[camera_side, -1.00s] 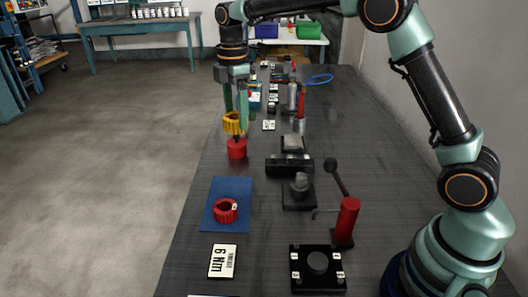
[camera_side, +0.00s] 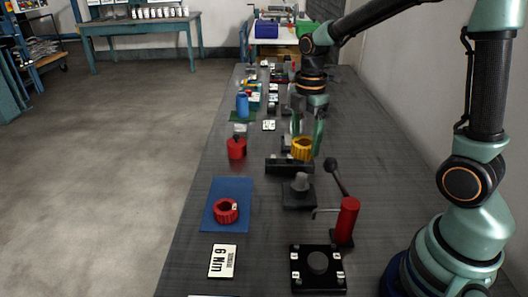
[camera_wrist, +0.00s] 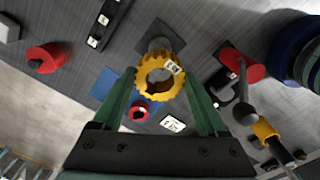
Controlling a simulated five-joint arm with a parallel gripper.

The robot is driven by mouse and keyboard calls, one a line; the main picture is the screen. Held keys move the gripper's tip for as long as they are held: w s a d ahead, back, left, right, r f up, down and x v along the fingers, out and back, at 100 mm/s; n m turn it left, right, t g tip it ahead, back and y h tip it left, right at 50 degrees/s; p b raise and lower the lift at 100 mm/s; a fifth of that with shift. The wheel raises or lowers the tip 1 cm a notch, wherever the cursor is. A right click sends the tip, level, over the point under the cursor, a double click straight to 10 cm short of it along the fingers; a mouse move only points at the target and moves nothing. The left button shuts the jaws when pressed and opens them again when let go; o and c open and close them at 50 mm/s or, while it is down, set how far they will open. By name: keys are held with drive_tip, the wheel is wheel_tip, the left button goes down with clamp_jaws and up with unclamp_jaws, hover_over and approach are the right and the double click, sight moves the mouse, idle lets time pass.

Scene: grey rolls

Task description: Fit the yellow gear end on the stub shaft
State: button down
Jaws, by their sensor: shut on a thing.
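The yellow gear end (camera_side: 302,148) is a toothed ring with an open bore and a small white label. My gripper (camera_side: 304,146) is shut on it, one green finger on each side, as the wrist view (camera_wrist: 160,76) also shows. A grey stub shaft (camera_side: 300,181) stands upright on a dark square base (camera_side: 298,201). In the side view the gear is beyond it and apart from it. In the wrist view the shaft (camera_wrist: 159,44) shows just past the gear's rim, not lined up with the bore.
A black block (camera_side: 289,167) lies close to the shaft base. A red lever press (camera_side: 347,218) stands to its right. A red ring (camera_side: 225,211) lies on a blue mat (camera_side: 239,189); a red cylinder (camera_side: 236,149) stands behind. A black plate (camera_side: 317,280) is in front.

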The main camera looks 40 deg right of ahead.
hover_over(301, 176)
drive_tip(key=shift+d+f, duration=0.1)
drive_tip(key=shift+f, duration=2.8)
drive_tip(key=shift+f, duration=0.1)
drive_tip(key=shift+f, duration=0.3)
drive_tip(key=shift+f, duration=1.35)
drive_tip(key=shift+f, duration=0.35)
drive_tip(key=shift+f, duration=0.1)
unclamp_jaws()
